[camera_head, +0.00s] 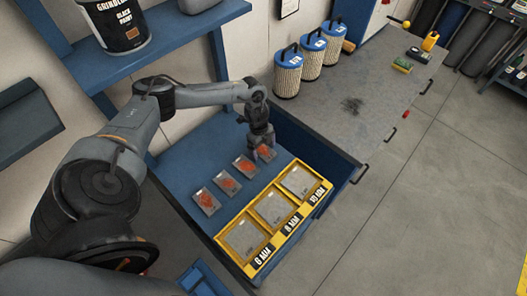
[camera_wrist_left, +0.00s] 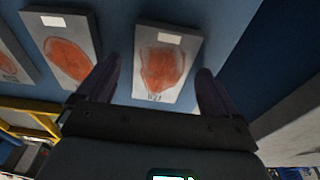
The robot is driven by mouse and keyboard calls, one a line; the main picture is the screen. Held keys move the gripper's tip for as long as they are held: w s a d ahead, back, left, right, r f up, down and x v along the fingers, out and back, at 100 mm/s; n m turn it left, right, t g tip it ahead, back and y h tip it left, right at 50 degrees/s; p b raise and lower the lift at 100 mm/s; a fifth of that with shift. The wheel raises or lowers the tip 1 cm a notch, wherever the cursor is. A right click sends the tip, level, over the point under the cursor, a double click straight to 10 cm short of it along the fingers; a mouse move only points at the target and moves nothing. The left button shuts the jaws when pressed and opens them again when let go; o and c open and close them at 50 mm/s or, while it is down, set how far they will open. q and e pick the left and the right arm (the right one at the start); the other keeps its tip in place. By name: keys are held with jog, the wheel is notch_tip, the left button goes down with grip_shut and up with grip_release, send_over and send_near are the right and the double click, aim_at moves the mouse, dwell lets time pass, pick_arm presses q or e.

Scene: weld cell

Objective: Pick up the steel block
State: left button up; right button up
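Several flat grey steel blocks, each with a red-orange patch, lie in a diagonal row on the blue surface. The block at the row's far right end (camera_head: 267,154) is partly hidden by my left gripper (camera_head: 262,147). In the left wrist view, this block (camera_wrist_left: 167,63) shows its white label and orange patch between the two dark fingers, which are apart. Contact with the fingers cannot be made out. The neighbouring blocks (camera_head: 245,166), (camera_head: 227,182) and (camera_head: 207,201) lie to the left. My right gripper is not in view.
A yellow tray (camera_head: 216,238) with three compartments marked 6 MM, 8 MM and 10 MM stands in front of the row. A grey bench (camera_head: 377,100) with white-and-blue canisters (camera_head: 288,75) is behind to the right. A blue shelf (camera_head: 170,35) with a paint bucket (camera_head: 115,25) is upper left.

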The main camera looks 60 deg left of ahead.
pick_arm(q)
grip_shut()
dwell(0.3)
jog(key=shift+r, duration=0.1)
